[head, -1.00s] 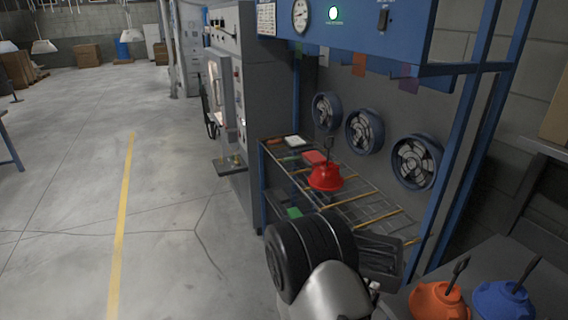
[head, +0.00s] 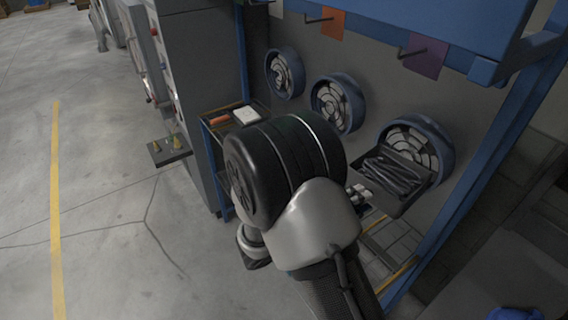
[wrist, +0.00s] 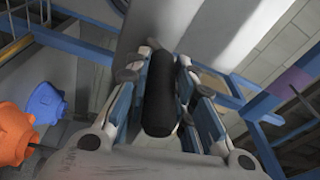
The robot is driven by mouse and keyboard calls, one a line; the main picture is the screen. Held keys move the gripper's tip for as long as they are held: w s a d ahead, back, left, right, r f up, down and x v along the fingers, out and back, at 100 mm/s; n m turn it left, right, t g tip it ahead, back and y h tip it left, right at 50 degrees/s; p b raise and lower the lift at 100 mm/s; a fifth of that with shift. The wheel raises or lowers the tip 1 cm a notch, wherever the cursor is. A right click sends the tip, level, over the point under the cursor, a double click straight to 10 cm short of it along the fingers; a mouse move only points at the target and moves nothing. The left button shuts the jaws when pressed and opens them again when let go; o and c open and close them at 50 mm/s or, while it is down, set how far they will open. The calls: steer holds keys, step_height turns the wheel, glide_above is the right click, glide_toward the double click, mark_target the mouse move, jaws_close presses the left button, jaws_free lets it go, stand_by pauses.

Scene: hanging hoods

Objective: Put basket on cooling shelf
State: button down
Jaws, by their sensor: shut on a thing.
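The basket (head: 398,182) is a dark, shallow tray with dark contents, held out past my wrist in front of the right-hand fan. My gripper (head: 360,194) is shut on its thick black handle (wrist: 159,95), which stands between the fingers in the wrist view. The basket's body does not show clearly there. The cooling shelf (head: 392,240) is a wire rack with wooden slats in a blue frame. The basket appears above its right part, apart from the slats that I can see. My arm hides the middle of the shelf.
Three round fans (head: 338,103) line the back wall. A white block (head: 246,115) and an orange-red piece (head: 219,119) lie at the shelf's left end. Blue posts (head: 478,170) bound the right. Orange (wrist: 14,135) and blue (wrist: 45,103) hoods are at left in the wrist view.

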steer(key=shift+s+a+r+m+g+h, duration=0.3)
steer(key=shift+r+m+g, duration=0.15)
steer(key=shift+g, duration=0.15)
steer(key=shift+s+r+g, duration=0.1)
steer(key=shift+s+g, duration=0.2)
steer(key=shift+s+m, duration=0.15)
steer(key=shift+m, duration=0.1)
step_height(320, 180, down, 20)
steer(key=b, duration=0.6)
steer(key=shift+b, duration=0.3)
steer(key=shift+f, duration=0.2)
steer(key=c, duration=1.4)
jaws_free()
steer(key=shift+o, duration=0.2)
